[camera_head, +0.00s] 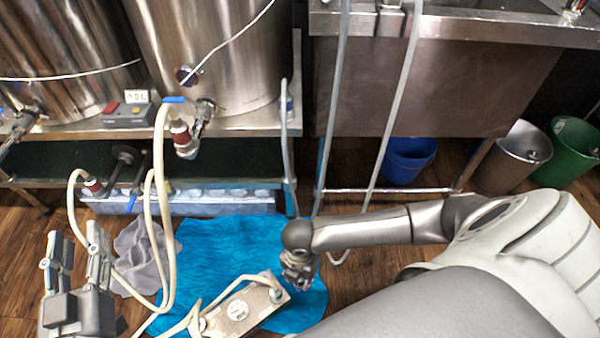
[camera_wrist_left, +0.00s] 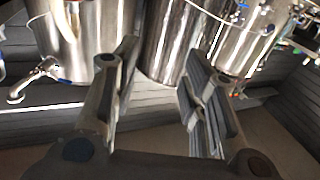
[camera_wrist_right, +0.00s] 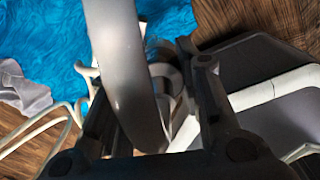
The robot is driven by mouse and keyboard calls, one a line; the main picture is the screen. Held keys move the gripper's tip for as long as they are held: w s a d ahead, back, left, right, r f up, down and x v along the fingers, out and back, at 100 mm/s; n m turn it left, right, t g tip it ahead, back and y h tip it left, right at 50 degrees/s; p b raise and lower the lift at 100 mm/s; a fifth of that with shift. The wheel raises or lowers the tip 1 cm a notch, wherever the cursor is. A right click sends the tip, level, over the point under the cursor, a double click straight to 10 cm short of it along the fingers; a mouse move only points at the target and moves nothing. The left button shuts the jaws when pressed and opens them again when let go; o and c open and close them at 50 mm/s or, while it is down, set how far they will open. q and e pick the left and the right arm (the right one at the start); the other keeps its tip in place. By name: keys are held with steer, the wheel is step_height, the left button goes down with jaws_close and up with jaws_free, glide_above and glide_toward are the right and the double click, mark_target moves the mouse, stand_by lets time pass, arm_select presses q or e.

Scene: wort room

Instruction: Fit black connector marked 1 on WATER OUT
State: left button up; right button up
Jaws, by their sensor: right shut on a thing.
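The plate chiller (camera_head: 238,312), a flat metal block with a round label, lies on the floor by the blue cloth, with pale hoses at its ends. The WATER OUT marking cannot be read. My right gripper (camera_head: 300,278) is low over the cloth, just right of the chiller's upper end fitting (camera_head: 276,293). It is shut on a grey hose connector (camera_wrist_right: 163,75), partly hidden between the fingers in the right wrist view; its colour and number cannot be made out. My left gripper (camera_head: 77,258) is open and empty, at the far left, fingers up.
A grey rag (camera_head: 140,258) lies beside the blue cloth (camera_head: 215,250). Pale hoses (camera_head: 165,210) hang from the kettle stand. Clear tubes (camera_head: 335,100) hang near the steel sink (camera_head: 430,85). Blue (camera_head: 408,160), steel (camera_head: 512,158) and green (camera_head: 572,150) buckets stand at right.

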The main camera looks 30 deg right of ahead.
arm_select(q)
steer(key=shift+s+a+f+g+y+p, duration=0.1)
steer(key=shift+a+f+g+y+p, duration=0.1)
steer(key=shift+f+g, duration=0.55)
steer(key=shift+s+a+f+g+y+p, duration=0.15)
steer(key=shift+f+g+y, duration=0.1)
steer(key=shift+f, duration=0.9)
